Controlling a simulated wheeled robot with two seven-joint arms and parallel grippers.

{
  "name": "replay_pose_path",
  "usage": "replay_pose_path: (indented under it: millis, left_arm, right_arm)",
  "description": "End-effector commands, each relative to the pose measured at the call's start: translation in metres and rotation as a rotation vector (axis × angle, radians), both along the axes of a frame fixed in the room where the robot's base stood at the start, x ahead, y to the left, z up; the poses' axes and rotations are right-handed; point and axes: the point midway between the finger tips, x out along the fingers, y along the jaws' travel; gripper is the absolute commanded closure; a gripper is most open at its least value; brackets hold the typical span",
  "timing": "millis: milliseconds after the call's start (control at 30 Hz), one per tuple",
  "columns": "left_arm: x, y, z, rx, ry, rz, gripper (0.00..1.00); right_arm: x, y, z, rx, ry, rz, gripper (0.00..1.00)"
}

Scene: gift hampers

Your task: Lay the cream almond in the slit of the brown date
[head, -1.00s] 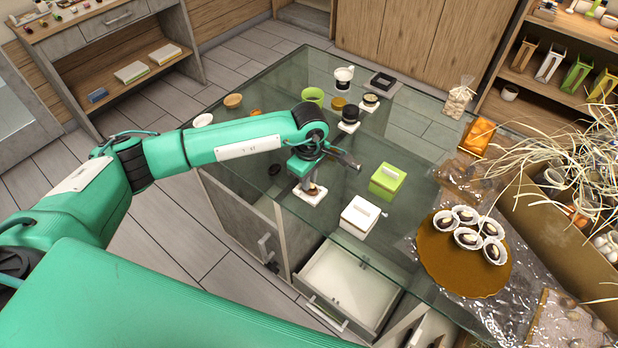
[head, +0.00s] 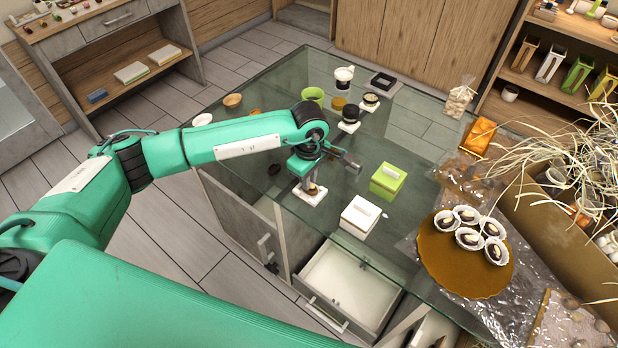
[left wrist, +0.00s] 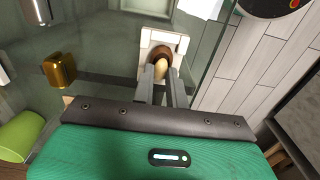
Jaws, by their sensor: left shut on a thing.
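The brown date (left wrist: 166,51) sits on a small white stand (left wrist: 149,37) in the left wrist view. The stand also shows near the glass table's front edge in the head view (head: 311,199). My left gripper (left wrist: 162,78) points down at the date, its two fingers on either side of the cream almond (left wrist: 160,69). The almond is held between the fingertips and overlaps the date in that view; whether it touches the slit I cannot tell. In the head view the left gripper (head: 309,187) is right over the stand and hides most of the date. My right gripper is not in view.
A white lidded box (head: 360,217) and a green box (head: 388,181) stand right of the stand. An open drawer (head: 345,287) juts out below the table. A round brown board (head: 455,272) holds several filled paper cups. Cups and jars stand at the back.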

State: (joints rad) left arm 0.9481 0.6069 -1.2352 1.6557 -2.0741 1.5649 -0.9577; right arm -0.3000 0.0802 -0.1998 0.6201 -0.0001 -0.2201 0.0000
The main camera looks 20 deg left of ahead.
Motion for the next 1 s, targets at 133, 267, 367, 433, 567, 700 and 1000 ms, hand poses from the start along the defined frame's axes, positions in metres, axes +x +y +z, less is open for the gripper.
replay_pose_path:
  millis: [133,267,367,433,567,700,1000]
  left_arm:
    - [0.000,0.000,0.000,0.000,0.000,0.000,0.97]
    - [0.000,0.000,0.000,0.000,0.000,0.000,0.68]
    - [0.000,0.000,0.000,0.000,0.000,0.000,0.61]
    - [0.000,0.000,0.000,0.000,0.001,0.000,0.61]
    - [0.000,0.000,0.000,0.000,0.001,0.000,0.61]
    - [0.000,0.000,0.000,0.000,0.001,0.000,0.61]
    - [0.001,0.000,0.059,-0.001,-0.005,-0.001,0.61]
  right_arm:
    - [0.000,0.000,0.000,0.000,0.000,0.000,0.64]
    - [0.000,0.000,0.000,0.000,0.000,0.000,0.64]
    - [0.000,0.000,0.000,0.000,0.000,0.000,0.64]
    - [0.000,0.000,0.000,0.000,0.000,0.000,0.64]
    - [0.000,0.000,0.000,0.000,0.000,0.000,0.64]
    - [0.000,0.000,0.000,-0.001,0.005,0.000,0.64]
    - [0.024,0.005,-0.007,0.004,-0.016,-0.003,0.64]
